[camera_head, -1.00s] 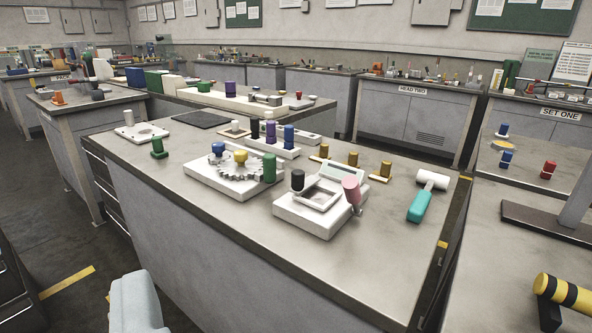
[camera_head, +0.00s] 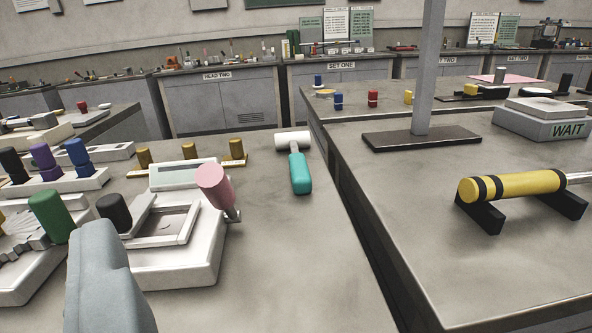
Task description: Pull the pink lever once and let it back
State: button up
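The pink lever (camera_head: 215,186) stands on the right side of a white device (camera_head: 190,265) with a framed window on top and a black knob (camera_head: 114,212) at its left. The lever tilts a little to the left, on a short metal stem. One grey finger or part of my gripper (camera_head: 104,285) shows at the bottom left, in front of the device's left side and apart from the lever. The other finger is not visible, so its opening cannot be seen.
A teal-handled mallet (camera_head: 300,173) lies behind and right of the lever. Brass pegs (camera_head: 236,148) stand behind the device. A green knob (camera_head: 51,215) is at the left. A second bench at the right holds a yellow-black cylinder (camera_head: 510,186). Bench space right of the device is clear.

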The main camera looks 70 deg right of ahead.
aim_at(213, 169)
jog(key=d+f+m+g+h, duration=0.3)
jog(key=d+f+g+h, duration=0.15)
jog(key=d+f, duration=0.25)
jog(key=shift+g+y, duration=0.45)
jog(key=x, duration=1.6)
jog(key=shift+d, duration=0.4)
grip_shut()
